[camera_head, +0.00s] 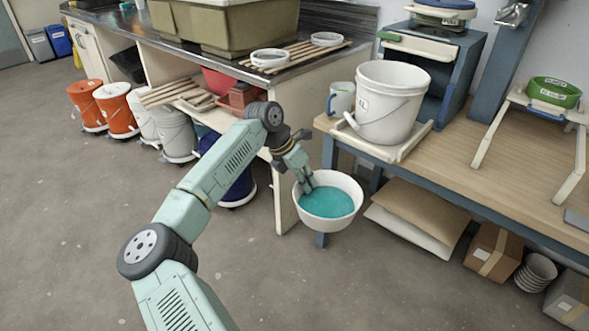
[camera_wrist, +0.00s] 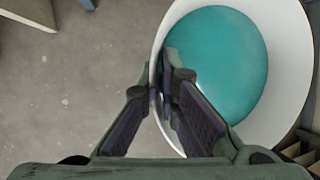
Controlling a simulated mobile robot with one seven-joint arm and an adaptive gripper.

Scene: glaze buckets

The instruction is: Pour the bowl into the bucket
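The white bowl (camera_head: 334,222) holds teal liquid (camera_head: 327,202) and looks about level. It hangs in the air off the left end of the wooden workbench, lower than the bench top. My gripper (camera_head: 306,187) is shut on the bowl's left rim. In the wrist view, the fingers of my gripper (camera_wrist: 164,98) pinch the wall of the bowl (camera_wrist: 290,75). A large white bucket (camera_head: 382,112) with a label and wire handle stands upright on the workbench, above and right of the bowl. The inside of the bucket is mostly hidden by its rim.
A blue machine (camera_head: 450,62) is behind, and a green bowl (camera_head: 553,92) sits on a stand at right. Several buckets stand on the floor at left, including an orange one (camera_head: 117,112).

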